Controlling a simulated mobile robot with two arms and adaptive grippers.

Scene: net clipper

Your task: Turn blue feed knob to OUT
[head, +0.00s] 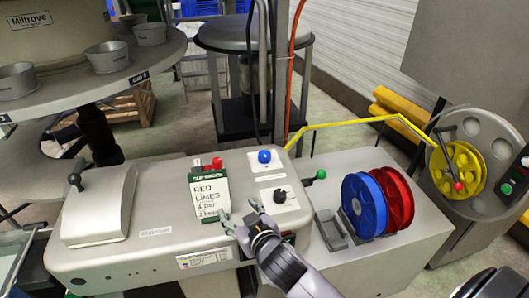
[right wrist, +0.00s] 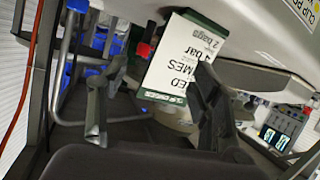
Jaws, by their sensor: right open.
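The blue feed knob (head: 264,156) sits on a white plate on top of the grey clipper machine (head: 130,245), right of the note card. Its pointer and labels are too small to read. My right gripper (head: 239,211) is open and empty, in front of the note card's lower right corner and below the blue knob in the picture, apart from the knob. In the right wrist view, the open fingers (right wrist: 150,97) frame the note card (right wrist: 185,60), with nothing between them that I can tell is held. I cannot make out the blue knob there. My left gripper is not in view.
A black knob (head: 280,196) sits just below the blue one, close to my right gripper. A red clip (head: 217,163) stands atop the note card. Right are a green-tipped lever (head: 321,174), a blue spool (head: 364,206), a red spool (head: 396,199) and a yellow reel (head: 457,170).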

